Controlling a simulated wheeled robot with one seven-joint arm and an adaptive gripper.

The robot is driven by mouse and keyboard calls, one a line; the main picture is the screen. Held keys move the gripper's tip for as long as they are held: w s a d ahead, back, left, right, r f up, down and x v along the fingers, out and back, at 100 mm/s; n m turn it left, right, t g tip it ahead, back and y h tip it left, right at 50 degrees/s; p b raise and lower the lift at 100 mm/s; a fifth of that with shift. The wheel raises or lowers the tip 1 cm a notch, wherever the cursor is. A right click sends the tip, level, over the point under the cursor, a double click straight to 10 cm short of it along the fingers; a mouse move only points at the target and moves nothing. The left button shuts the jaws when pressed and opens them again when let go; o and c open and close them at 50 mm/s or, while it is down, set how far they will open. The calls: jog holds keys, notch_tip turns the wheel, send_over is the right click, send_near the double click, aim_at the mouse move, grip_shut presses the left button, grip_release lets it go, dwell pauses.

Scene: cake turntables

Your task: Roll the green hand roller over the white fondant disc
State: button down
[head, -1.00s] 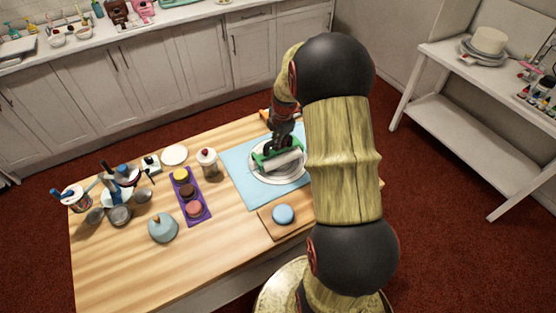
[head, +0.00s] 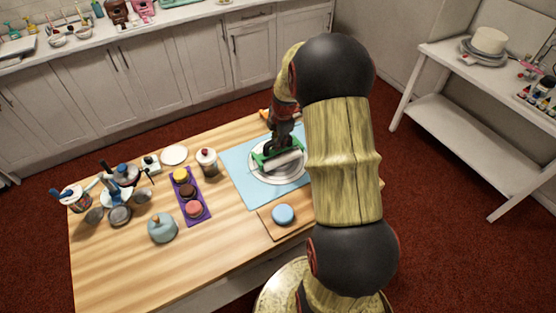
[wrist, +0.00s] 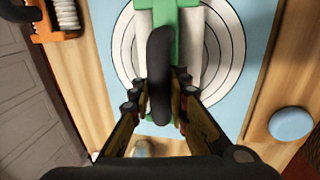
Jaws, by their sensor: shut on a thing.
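My gripper (head: 280,138) is shut on the black handle (wrist: 160,80) of the green hand roller (head: 270,159). The roller's green frame (wrist: 166,18) and pale cylinder also show in the wrist view. The roller is over the white disc (head: 259,175), which lies on the light blue mat (head: 240,178). Ring lines show around the disc in the wrist view (wrist: 225,45). The roller hides the disc's middle, and I cannot tell whether the cylinder touches it. My arm hides the mat's right side in the head view.
A round blue thing (head: 283,214) lies on a small board (head: 266,222) in front of the mat. A purple tray (head: 187,213) of coloured rounds, a lidded jar (head: 207,162) and a blue dome (head: 162,228) stand left. An orange thing (wrist: 55,20) is beyond the mat.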

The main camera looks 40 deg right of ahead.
jog(key=shift+s+a+f, duration=0.15)
jog(key=shift+s+f, duration=0.05)
jog(key=shift+f, duration=0.2)
jog(key=shift+w, duration=0.55)
jog(key=shift+s+f, duration=0.1)
jog(key=shift+s, duration=0.65)
jog(key=shift+s+a+b, duration=0.2)
jog(key=shift+s+b, duration=0.1)
jog(key=shift+s, duration=0.35)
jog(key=shift+w, duration=0.2)
